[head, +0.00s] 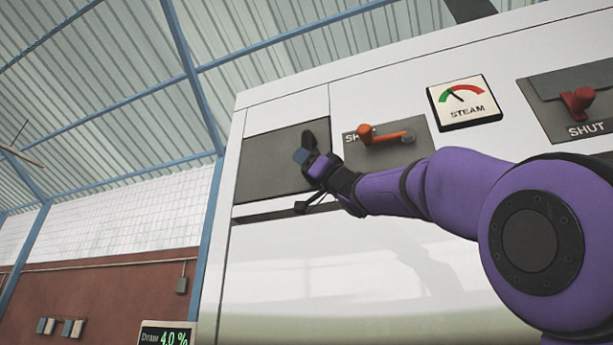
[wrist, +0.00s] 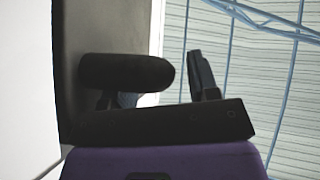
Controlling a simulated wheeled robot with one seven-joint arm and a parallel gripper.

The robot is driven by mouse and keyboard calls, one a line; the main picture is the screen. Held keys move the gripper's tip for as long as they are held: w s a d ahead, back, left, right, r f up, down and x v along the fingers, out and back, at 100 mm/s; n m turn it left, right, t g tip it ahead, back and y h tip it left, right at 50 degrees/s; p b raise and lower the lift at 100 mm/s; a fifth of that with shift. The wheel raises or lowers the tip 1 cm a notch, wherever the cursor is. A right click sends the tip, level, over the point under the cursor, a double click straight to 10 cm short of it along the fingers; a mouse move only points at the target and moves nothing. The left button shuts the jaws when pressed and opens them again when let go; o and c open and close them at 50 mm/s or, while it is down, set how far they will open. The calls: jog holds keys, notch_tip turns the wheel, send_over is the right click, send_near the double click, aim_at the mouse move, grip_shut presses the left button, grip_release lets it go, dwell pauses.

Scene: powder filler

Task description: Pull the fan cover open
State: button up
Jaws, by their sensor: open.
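The fan cover appears to be the dark grey panel (head: 268,165) at the upper left of the white machine. It looks shut, flat against the machine front. A dark rounded handle (head: 309,138) stands out near its right edge. In the wrist view the handle (wrist: 125,72) sticks out to the right from the dark panel (wrist: 82,35). My gripper (head: 310,158) is open at the handle. In the wrist view one finger stands clear right of the handle's end, with a gap; the other is mostly hidden behind the handle. I cannot tell whether they touch.
An orange lever (head: 385,137) on a grey plate sits just right of my gripper. A steam gauge (head: 464,102) and a red lever (head: 578,100) marked SHUT are farther right. A small display (head: 165,335) stands low left. The space left of the machine is open.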

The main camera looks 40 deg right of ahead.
jog(key=shift+w+a+r, duration=0.1)
jog(key=shift+w+r, duration=0.15)
jog(key=shift+r, duration=0.05)
grip_shut()
jog(key=shift+s+a, duration=0.1)
